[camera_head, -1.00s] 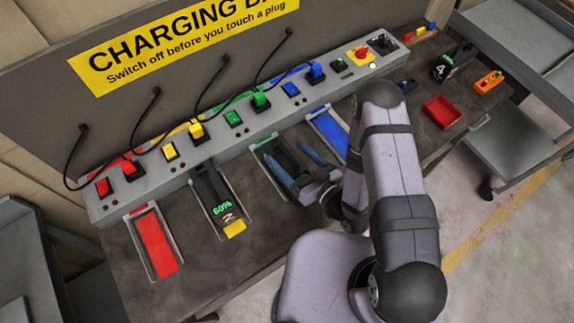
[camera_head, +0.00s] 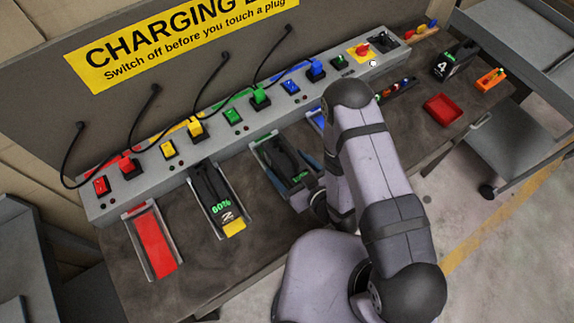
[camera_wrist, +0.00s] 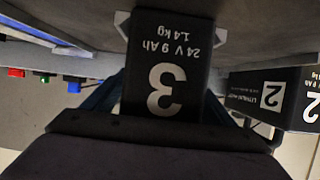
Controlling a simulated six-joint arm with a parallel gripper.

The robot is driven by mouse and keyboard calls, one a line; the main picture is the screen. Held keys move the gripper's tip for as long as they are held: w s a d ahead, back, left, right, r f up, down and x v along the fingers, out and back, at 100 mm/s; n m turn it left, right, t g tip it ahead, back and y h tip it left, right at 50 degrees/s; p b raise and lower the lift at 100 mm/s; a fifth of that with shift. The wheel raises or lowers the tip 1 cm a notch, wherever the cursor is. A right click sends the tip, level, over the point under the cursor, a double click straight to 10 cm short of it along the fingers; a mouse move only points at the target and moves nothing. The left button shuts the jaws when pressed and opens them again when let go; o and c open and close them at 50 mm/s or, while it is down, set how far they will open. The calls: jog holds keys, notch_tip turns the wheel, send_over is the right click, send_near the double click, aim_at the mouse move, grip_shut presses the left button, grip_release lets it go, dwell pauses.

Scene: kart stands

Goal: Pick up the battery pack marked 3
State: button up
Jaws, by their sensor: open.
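The battery pack marked 3 (camera_wrist: 165,75) is black with white print and fills the middle of the wrist view, its label upside down. In the head view a black pack (camera_head: 279,153) sits in the green-marked bay, partly beside my arm. My gripper (camera_head: 304,180) is at the near end of that bay. In the wrist view its blue fingers (camera_wrist: 160,100) show on either side of the pack, open. Whether they touch it I cannot tell.
A pack marked 2 (camera_head: 213,195) sits in the yellow bay to the left, and the red bay (camera_head: 155,244) is empty. A pack marked 4 (camera_head: 453,62), a red tray (camera_head: 443,110) and an orange holder (camera_head: 490,79) stand right. The switch panel (camera_head: 215,140) runs behind.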

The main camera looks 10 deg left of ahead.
aim_at(288, 150)
jog(key=shift+w+a+f, duration=0.1)
jog(key=shift+w+a, duration=0.1)
jog(key=shift+a, duration=0.05)
jog(key=c, duration=1.8)
jog(key=shift+w, duration=0.1)
grip_shut()
jog(key=shift+r, duration=0.35)
jog(key=shift+r+b, duration=0.3)
jog(key=shift+r, duration=0.55)
notch_tip(288, 150, up, 6)
jog(key=shift+r+p, duration=0.15)
jog(key=shift+p, duration=0.9)
jog(key=shift+r+p, duration=0.8)
jog(key=shift+p, duration=0.05)
